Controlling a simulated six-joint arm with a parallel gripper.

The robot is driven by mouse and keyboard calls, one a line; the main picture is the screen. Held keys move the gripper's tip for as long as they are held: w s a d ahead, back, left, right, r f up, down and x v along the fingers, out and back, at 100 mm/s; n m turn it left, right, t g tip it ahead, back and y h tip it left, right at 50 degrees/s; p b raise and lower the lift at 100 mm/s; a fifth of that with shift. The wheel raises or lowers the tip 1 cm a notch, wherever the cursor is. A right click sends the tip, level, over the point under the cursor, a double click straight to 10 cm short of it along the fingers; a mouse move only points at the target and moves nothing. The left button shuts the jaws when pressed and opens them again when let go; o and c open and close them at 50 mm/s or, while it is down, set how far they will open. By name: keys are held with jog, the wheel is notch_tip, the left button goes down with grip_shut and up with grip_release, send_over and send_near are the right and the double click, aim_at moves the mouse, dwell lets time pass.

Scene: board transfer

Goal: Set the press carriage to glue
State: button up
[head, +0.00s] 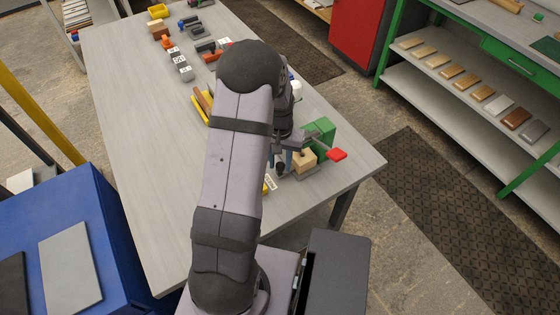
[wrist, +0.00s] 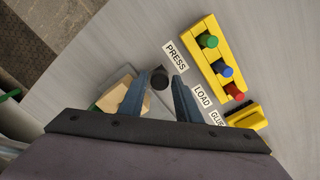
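The press is a green block (head: 322,132) with a red handle (head: 337,155) in the head view. Its carriage carries a pale wooden block (head: 304,160), also in the wrist view (wrist: 122,94), and a black knob (wrist: 159,78), also in the head view (head: 280,169). Labels read PRESS (wrist: 175,57), LOAD (wrist: 202,96) and GLUE (wrist: 217,118). The knob appears nearest PRESS, but its exact stop is unclear. My gripper (wrist: 165,76) is open, with a blue-grey finger on either side of the knob. Contact cannot be told. The arm partly hides the press area in the head view.
A yellow block (wrist: 222,72) with green, blue and red knobs lies right of the labels. A second yellow piece (wrist: 248,115) is below it. Several small tools and a yellow bin (head: 158,11) stand at the table's far end. The table (head: 130,120) is clear at left.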

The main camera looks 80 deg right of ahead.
grip_shut()
jog(key=w+d+b, duration=0.3)
jog(key=w+d, duration=1)
jog(key=w, duration=0.1)
jog(key=shift+d, duration=0.5)
jog(key=shift+w+d+r, duration=0.1)
jog(key=shift+w+r, duration=0.05)
jog(key=shift+o, duration=0.9)
grip_release()
jog(key=shift+o, duration=1.1)
